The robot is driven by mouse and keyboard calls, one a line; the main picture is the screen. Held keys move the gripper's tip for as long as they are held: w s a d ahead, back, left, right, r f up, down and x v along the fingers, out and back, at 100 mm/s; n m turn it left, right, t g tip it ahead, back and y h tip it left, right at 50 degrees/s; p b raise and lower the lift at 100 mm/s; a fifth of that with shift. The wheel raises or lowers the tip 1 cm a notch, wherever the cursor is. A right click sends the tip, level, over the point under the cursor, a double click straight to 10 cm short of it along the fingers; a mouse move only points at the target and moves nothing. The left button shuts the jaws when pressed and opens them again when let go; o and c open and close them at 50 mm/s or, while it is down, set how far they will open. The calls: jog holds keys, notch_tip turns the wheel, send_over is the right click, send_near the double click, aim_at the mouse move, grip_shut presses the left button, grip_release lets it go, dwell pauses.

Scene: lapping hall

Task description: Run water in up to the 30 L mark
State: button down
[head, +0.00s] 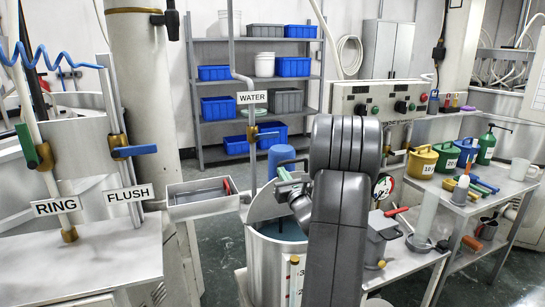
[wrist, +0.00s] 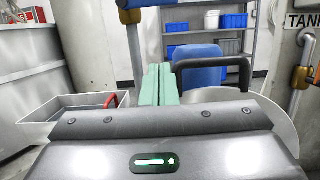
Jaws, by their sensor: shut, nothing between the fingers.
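The steel tank (head: 262,268) stands at the bottom centre with bluish liquid (head: 284,232) inside; my arm hides its right part. A level scale (head: 293,283) with red marks runs down its front. Its lower part is cut off, and I cannot read the level. The pipe labelled WATER (head: 253,97) comes down above the tank. Its brass valve (head: 252,135) has a blue handle (head: 268,134) pointing right, roughly level. The valve also shows at the top of the wrist view (wrist: 130,14). My gripper (head: 281,174), with green fingers (wrist: 155,84), is shut and empty, below the valve and apart from it.
A steel tray (head: 200,208) with a red-handled item lies left of the tank. A control panel (head: 378,98) is behind my arm. A bench with colored cans (head: 422,160) stands right. A blue container (head: 281,158) is behind my gripper.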

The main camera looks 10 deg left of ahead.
aim_at(272, 137)
jog(key=w+a+r+p, duration=0.4)
jog(key=w+a+r, duration=0.1)
jog(key=w+r, duration=0.1)
jog(key=shift+w+r, duration=0.2)
jog(key=shift+w, duration=0.55)
jog(key=shift+a, duration=0.1)
jog(key=shift+w+d+r+n+g+y+b, duration=0.1)
jog(key=shift+r+n+g+y+b, duration=0.25)
jog(key=shift+n+b, duration=0.6)
jog(key=shift+w+d+r+n+g+y+b, duration=0.15)
jog(key=shift+r+n+b, duration=0.3)
jog(key=shift+n+b, duration=0.5)
jog(key=shift+d+r+n+g+y+b, duration=0.1)
jog(key=shift+r+n+g+y+b, duration=0.2)
jog(key=shift+n+b, duration=0.65)
jog(key=shift+n, duration=0.25)
